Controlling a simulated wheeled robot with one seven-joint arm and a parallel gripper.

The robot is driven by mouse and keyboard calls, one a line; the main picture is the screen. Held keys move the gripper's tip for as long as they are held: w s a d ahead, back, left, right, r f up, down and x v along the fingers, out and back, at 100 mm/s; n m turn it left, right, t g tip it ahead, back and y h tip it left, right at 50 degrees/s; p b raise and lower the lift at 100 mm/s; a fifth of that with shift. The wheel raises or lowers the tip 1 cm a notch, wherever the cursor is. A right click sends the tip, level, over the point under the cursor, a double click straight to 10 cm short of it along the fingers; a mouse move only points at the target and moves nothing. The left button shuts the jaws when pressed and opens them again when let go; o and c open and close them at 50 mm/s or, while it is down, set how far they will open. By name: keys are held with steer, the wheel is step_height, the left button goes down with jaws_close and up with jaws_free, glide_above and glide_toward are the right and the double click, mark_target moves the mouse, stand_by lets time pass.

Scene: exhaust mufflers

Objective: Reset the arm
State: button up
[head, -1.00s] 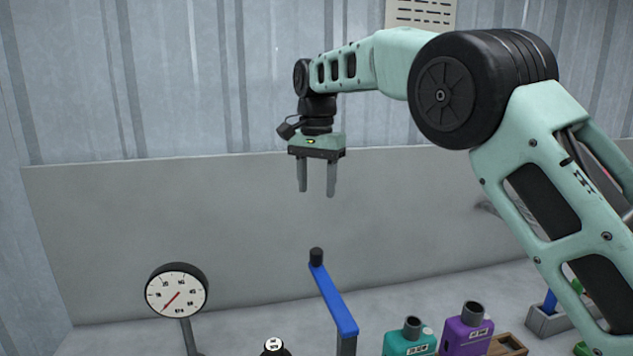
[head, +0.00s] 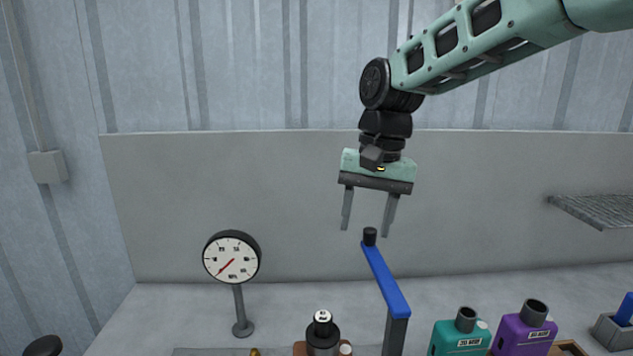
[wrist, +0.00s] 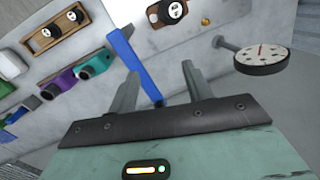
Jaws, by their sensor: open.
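My gripper (head: 367,218) hangs fingers-down from my green arm, in front of the grey back panel. Its two fingers are apart with nothing between them. In the head view the fingertips show just above the black-capped end of a blue bar (head: 386,280) on a dark post; I cannot tell the depth gap. In the wrist view my gripper (wrist: 158,85) shows its open fingers, with the blue bar (wrist: 135,65) seen beyond and between them.
A round dial gauge (head: 231,257) stands on the left. A grey shelf (head: 597,207) juts out at right. The surface between gauge and bar is clear at the back.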

steer(key=s+d+f+n+b, duration=0.1)
steer(key=s+f+n, duration=0.2)
steer(key=s, duration=0.6)
steer(key=s+d+f+n, duration=0.2)
steer(key=s+f+n, duration=0.1)
steer(key=s+f, duration=0.3)
steer(key=s+d+f+n+h+b, duration=0.1)
steer(key=s+d+f+n, duration=0.1)
steer(key=s, duration=0.9)
step_height(320, 180, down, 2)
steer(key=shift+s+d+f+n+b, duration=0.15)
steer(key=shift+s+d+n+b, duration=0.15)
steer(key=shift+n, duration=0.4)
